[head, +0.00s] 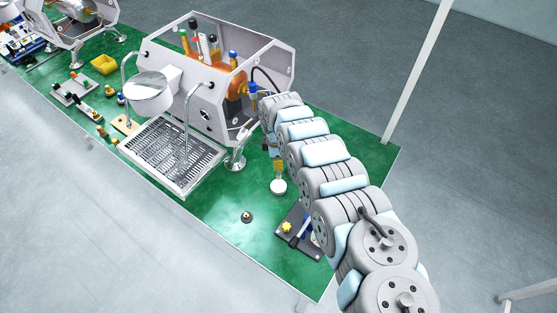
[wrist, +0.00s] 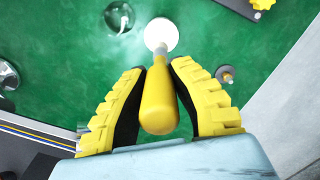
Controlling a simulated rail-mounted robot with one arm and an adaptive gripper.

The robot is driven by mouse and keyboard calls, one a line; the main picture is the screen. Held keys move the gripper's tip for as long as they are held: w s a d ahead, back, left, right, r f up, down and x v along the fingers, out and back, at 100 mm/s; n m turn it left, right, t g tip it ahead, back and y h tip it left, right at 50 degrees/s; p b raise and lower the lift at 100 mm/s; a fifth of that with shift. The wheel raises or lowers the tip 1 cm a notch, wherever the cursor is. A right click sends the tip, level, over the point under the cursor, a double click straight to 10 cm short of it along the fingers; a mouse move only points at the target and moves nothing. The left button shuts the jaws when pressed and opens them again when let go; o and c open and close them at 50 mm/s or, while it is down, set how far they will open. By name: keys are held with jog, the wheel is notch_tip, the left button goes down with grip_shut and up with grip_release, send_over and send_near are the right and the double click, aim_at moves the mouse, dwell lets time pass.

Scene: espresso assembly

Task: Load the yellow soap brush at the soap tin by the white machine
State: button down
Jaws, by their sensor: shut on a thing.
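The yellow soap brush (wrist: 158,105) is held by its handle between the two yellow ridged fingers of my gripper (wrist: 159,70).
A small dark round part (head: 247,216) stands alone on the green table (head: 215,205). A dark tray with a yellow knob (head: 287,228) lies near the table's right end. The machine's metal drip tray (head: 172,153) and foot (head: 235,162) are to the left.

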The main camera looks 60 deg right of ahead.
aim_at(278, 178)
jog(key=shift+f+b, duration=2.7)
jog(key=shift+f, duration=0.1)
jog(key=shift+f, duration=0.55)
dwell(0.6)
jog(key=shift+r, duration=0.15)
jog(key=shift+r+p, duration=3.35)
jog(key=shift+r, duration=0.05)
